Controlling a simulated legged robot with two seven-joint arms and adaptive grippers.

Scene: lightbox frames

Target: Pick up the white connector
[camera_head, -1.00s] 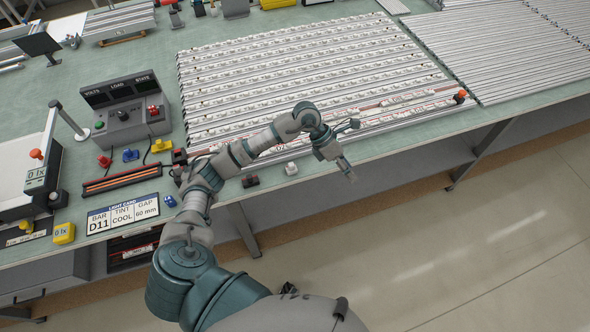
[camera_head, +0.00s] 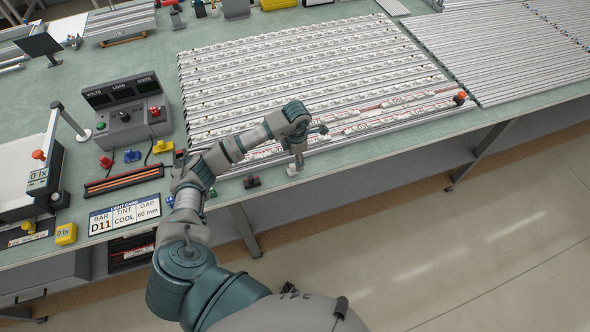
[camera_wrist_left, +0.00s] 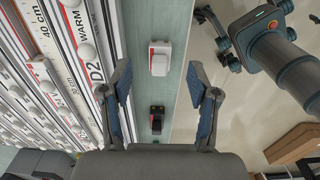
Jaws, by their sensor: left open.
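The white connector (camera_head: 291,171) lies on the front strip of the green bench, just in front of the light bars. In the left wrist view the white connector (camera_wrist_left: 160,58) sits ahead of and between the lines of my two fingers, with no contact visible. My left gripper (camera_head: 299,163) points down over it; in the left wrist view the gripper (camera_wrist_left: 159,88) is open and empty, its blue-padded fingers spread wide. In the head view the gripper partly covers the connector. My right gripper is not in view.
A black connector (camera_head: 251,182) lies left of the white one along the bench edge. Rows of light bars (camera_head: 310,75) fill the bench behind. A light card (camera_head: 124,214) and a control box (camera_head: 128,108) stand at left. The floor beyond the front edge is open.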

